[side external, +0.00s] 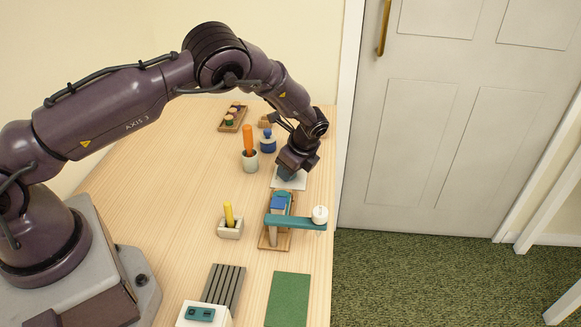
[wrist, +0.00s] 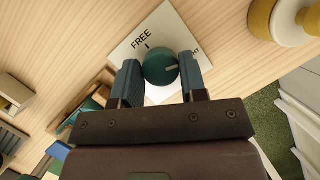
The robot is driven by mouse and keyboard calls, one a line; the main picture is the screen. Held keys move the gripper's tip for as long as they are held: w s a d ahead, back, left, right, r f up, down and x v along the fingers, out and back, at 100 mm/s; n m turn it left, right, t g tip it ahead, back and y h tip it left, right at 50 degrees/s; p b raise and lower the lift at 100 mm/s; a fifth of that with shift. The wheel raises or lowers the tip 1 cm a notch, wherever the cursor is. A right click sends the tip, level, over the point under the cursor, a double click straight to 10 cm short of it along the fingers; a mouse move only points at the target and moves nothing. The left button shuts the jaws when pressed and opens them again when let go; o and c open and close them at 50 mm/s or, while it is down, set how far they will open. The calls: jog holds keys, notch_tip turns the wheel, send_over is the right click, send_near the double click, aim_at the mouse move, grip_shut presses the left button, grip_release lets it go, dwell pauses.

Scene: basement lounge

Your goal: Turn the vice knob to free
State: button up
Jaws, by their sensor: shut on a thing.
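A round teal knob (wrist: 160,67) with a white pointer line sits on a white card (wrist: 135,42). The card reads FREE with a tick mark at the upper left of the knob; at its right, a partly hidden label shows only its last letters. The pointer line points right, toward that label and away from FREE. My gripper (wrist: 161,70) is shut on the knob, one finger on each side. In the side external view, my gripper (side external: 288,173) is down over the white card (side external: 298,184) and mostly hides the knob.
A teal-armed device on a wooden base (side external: 290,222) with a white round top stands close in front of the card. A cup with an orange handle (side external: 249,160), a blue bottle (side external: 268,145) and a small holder (side external: 230,229) stand left. The table's right edge is near.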

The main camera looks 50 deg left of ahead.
jog(key=n+g, duration=0.1)
jog(key=n, duration=0.1)
jog(key=n+g, duration=0.1)
jog(key=n, duration=0.2)
jog(key=shift+w+h, duration=0.2)
jog(key=shift+h, duration=0.2)
jog(key=n, duration=0.3)
jog(key=n+g+h, duration=0.1)
jog(key=n, duration=0.2)
jog(key=shift+w+a+h, duration=0.1)
jog(key=shift+a+h, duration=0.05)
jog(key=shift+h, duration=0.15)
jog(key=n+h, duration=0.1)
jog(key=n, duration=0.1)
jog(key=n+h, duration=0.1)
jog(key=n, duration=0.2)
jog(key=shift+a+g, duration=0.15)
jog(key=shift+g, duration=0.25)
jog(key=n+h, duration=0.1)
jog(key=n, duration=0.1)
jog(key=n+h, duration=0.1)
jog(key=n, duration=0.2)
jog(key=shift+a+n, duration=0.15)
jog(key=shift+n, duration=0.15)
jog(key=o, duration=0.9)
jog(key=v, duration=0.7)
jog(key=shift+r, duration=0.3)
